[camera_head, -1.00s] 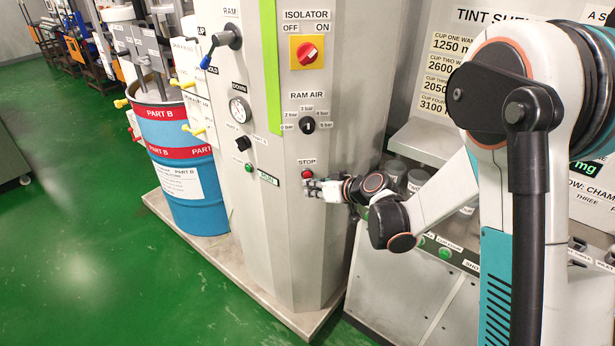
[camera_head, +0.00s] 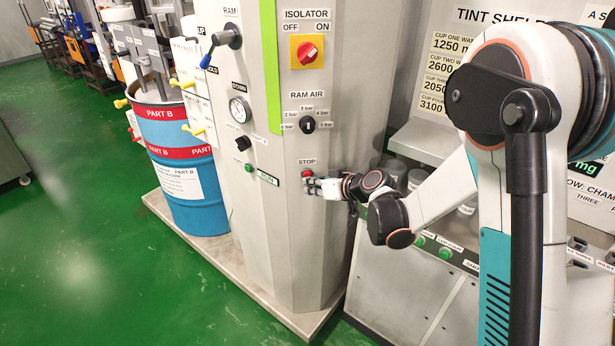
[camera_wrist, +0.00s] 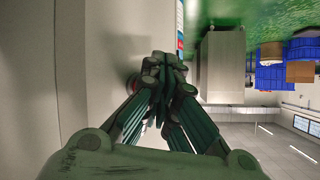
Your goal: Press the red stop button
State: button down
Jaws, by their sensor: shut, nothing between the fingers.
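The red stop button (camera_head: 307,174) sits on the grey cabinet's front under a STOP label (camera_head: 307,162). In the head view my gripper (camera_head: 312,185) is just below and in front of it, with its fingertips close to the button. I cannot tell whether they touch it. In the wrist view the shut, empty fingers (camera_wrist: 165,65) point along the pale cabinet face. A small reddish part of the button (camera_wrist: 133,84) shows beside them, mostly hidden by the fingers.
Above are the red and yellow isolator switch (camera_head: 306,51) and the ram air knob (camera_head: 308,124). A green button (camera_head: 249,168) is to the left. A blue drum (camera_head: 182,160) stands further left. A shelf with grey cups (camera_head: 417,178) is at right.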

jog(key=shift+w, duration=0.4)
dwell(0.4)
jog(key=shift+s, duration=0.15)
jog(key=shift+s+b, duration=0.3)
jog(key=shift+s, duration=0.4)
jog(key=s, duration=0.3)
jog(key=s+b, duration=0.1)
jog(key=s, duration=0.1)
jog(key=shift+d, duration=0.35)
dwell(0.7)
